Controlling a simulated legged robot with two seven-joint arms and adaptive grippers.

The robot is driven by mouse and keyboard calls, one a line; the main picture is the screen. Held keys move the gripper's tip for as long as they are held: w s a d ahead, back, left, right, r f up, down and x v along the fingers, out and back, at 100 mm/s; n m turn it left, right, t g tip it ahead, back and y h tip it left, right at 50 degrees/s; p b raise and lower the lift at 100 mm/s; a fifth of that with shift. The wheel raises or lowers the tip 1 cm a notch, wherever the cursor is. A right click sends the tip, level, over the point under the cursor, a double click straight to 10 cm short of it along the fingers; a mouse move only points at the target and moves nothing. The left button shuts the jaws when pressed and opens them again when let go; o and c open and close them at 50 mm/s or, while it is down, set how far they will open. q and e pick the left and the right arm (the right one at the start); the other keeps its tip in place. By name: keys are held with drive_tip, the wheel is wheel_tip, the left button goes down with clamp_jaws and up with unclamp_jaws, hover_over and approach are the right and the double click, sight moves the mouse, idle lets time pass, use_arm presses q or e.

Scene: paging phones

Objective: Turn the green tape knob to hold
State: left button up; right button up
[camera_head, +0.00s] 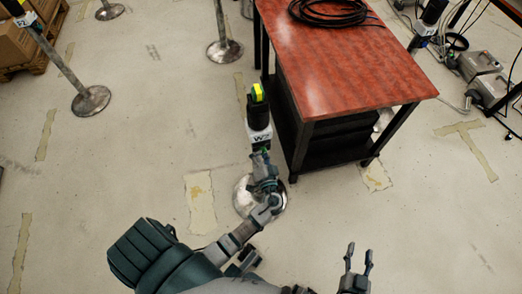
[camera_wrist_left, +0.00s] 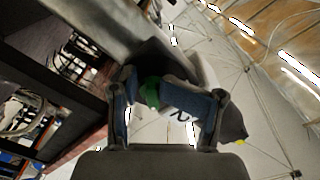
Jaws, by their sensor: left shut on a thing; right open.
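The green tape knob (camera_wrist_left: 150,93) shows between the fingertips of my left gripper in the left wrist view. My left gripper (camera_head: 262,158) is shut on it, one finger on each side, and the fingers hide part of it. In the head view a black device (camera_head: 258,115) with a yellow-green top stands upright just beyond my left gripper, with a white label (camera_head: 260,136) below it. The knob's setting cannot be read. My right gripper (camera_head: 359,256) is open and empty, low in the head view, over bare floor.
A red-topped table (camera_head: 340,60) with dark legs stands close to the right of my left gripper, with coiled black cable (camera_head: 330,12) on it. A round metal base (camera_head: 243,200) lies under my left gripper. Other posts stand at the back left. The right foreground floor is clear.

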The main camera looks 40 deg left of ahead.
use_arm(q)
drive_tip(key=v, duration=1.2)
idle(0.3)
